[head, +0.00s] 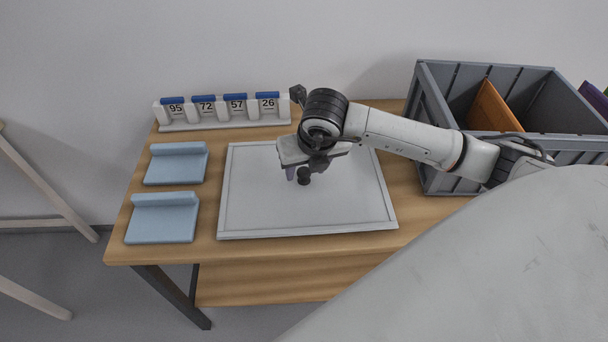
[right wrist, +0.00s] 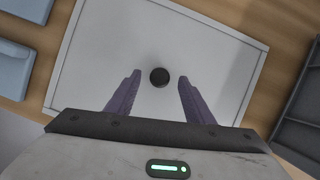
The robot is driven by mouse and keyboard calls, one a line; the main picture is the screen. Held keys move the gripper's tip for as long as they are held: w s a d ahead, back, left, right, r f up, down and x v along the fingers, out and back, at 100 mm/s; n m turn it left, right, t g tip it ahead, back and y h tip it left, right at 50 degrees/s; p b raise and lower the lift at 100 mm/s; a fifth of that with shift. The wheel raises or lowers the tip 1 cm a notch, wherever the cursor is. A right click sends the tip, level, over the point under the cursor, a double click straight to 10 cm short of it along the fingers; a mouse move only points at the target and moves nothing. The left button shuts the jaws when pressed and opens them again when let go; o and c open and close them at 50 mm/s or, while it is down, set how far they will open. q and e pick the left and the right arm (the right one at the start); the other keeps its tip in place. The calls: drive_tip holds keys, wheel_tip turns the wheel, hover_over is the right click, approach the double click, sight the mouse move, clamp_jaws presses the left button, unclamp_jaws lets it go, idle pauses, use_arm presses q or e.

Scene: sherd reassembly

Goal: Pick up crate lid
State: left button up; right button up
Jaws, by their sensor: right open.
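The crate lid (head: 250,205) looks like a flat, pale grey panel with a raised rim, lying on the wooden table. It also fills most of the right wrist view (right wrist: 120,45). A round black knob (right wrist: 159,78) stands near its middle; the knob also shows in the head view (head: 304,178). My right gripper (head: 298,175) is over the middle of the lid, pointing down. In the right wrist view its purple fingers (right wrist: 159,83) are open, one on each side of the knob, with gaps on both sides. My left gripper is not in view.
A grey crate (head: 440,110) with an orange panel (head: 492,108) inside stands at the right. Two light blue L-shaped blocks, one behind (head: 177,165) and one in front (head: 162,220), lie left of the lid. A rack with numbered tags (head: 222,112) stands at the back.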

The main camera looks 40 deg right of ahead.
drive_tip(key=shift+w+f, duration=0.3)
drive_tip(key=shift+f, duration=0.35)
clamp_jaws()
drive_tip(key=shift+r, duration=0.1)
